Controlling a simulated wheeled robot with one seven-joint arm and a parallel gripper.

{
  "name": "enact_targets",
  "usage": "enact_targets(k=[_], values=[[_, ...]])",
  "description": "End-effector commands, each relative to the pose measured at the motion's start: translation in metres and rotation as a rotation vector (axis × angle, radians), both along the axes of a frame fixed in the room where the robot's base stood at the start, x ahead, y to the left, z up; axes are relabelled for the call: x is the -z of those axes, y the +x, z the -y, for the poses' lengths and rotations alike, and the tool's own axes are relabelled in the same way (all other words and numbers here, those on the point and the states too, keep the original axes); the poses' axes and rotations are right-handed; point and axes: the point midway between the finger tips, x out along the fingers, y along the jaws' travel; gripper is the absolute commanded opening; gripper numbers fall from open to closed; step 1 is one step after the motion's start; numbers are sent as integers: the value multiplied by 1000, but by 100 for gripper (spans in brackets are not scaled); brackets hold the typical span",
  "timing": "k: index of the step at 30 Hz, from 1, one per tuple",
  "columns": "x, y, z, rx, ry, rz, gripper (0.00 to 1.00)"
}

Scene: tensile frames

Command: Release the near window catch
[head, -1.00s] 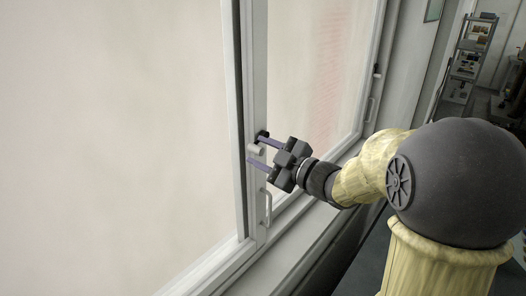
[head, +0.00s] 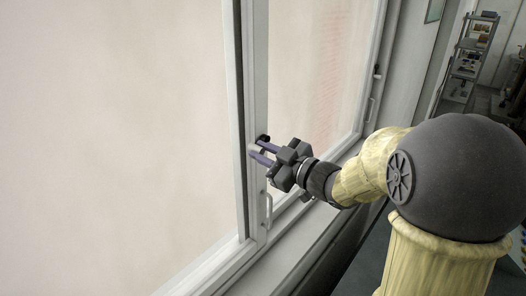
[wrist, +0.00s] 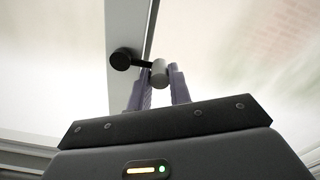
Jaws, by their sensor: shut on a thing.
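The near window catch is on the upright window frame. In the wrist view it has a round black pivot (wrist: 122,60) and a short black arm ending in a grey cylindrical knob (wrist: 159,73). My gripper (wrist: 160,78) is shut on this knob, with one purple-grey finger on each side of it. In the head view my gripper (head: 258,147) reaches the frame from the right. There the black part of the catch (head: 263,138) shows just above the fingers, and the knob is largely covered.
A pale vertical pull handle (head: 269,210) is on the frame below my gripper. A second, farther catch (head: 377,72) and handle (head: 371,109) are at the back. The sill (head: 292,254) runs below the window. A shelf rack (head: 470,55) stands far right.

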Motion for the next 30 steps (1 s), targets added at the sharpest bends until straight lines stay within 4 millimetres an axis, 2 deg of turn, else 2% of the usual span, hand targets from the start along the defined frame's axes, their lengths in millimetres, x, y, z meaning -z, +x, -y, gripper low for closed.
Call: enact_targets(k=[3,4,7,20,30], values=[[0,0,0,0,0,2,0],[0,0,0,0,1,2,22],[0,0,0,0,1,2,41],[0,-5,6,2,0,4,42],[3,-45,47,5,-1,6,42]])
